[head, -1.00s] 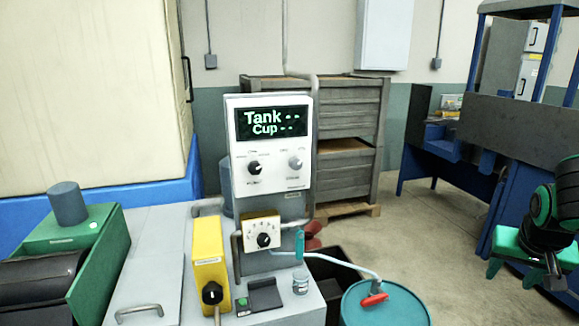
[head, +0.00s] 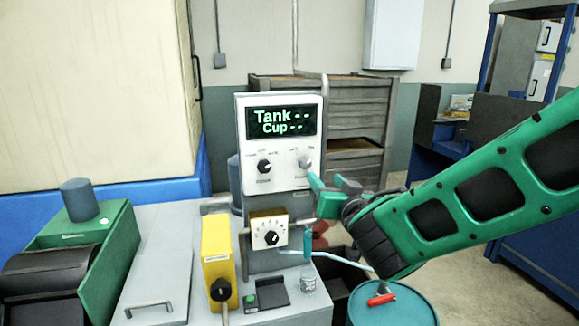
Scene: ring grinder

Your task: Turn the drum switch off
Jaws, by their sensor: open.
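The white control panel (head: 281,146) stands on the machine and has a lit display reading "Tank -- Cup --". Below the display are a black knob (head: 264,166) on the left and a grey knob (head: 305,160) on the right. Their small labels are too blurred to read, so I cannot tell which one is the drum switch. My green gripper (head: 328,184) is open, just below and right of the grey knob, with one finger close to it. I cannot tell whether it touches. Both knobs remain visible.
A yellow box (head: 216,261) with a black knob and a smaller dial box (head: 269,232) stand below the panel. A small jar (head: 307,283) is on the machine top. A teal barrel (head: 405,308) with a red valve stands at right. Grey crates (head: 345,105) are behind.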

